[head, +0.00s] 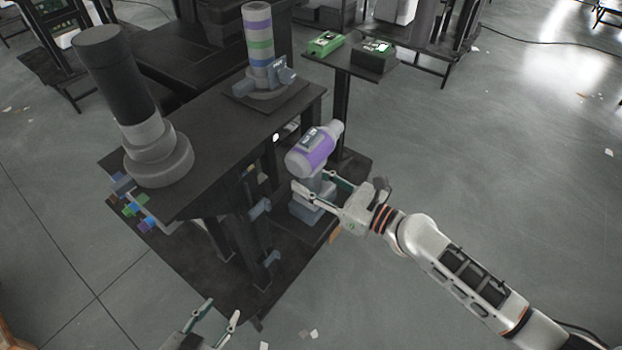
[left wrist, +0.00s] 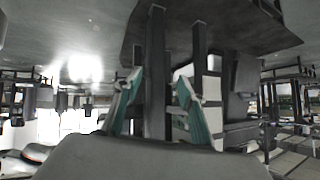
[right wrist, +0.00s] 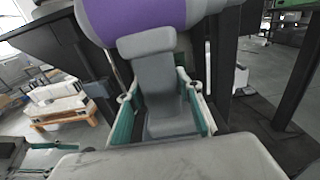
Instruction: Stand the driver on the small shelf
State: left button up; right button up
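The driver (head: 315,150) has a purple and grey body, a grey handle and a blocky grey foot (head: 308,208). It stands upright low beside the dark bench. In the right wrist view its purple body (right wrist: 140,18) is at the top, above the handle (right wrist: 157,85). My right gripper (head: 313,182) is open, with one finger on each side of the handle; I cannot tell whether they touch it. My left gripper (head: 222,312) is open and empty at the bottom of the head view. A small dark shelf (head: 338,62) on a post is behind the driver.
A green case (head: 326,43) and a black box (head: 374,56) stand on the small shelf. The dark bench (head: 215,125) carries a black and grey column (head: 118,75) and a striped column (head: 259,45). Open floor (head: 480,160) lies to the right.

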jog(key=shift+o, duration=1.3)
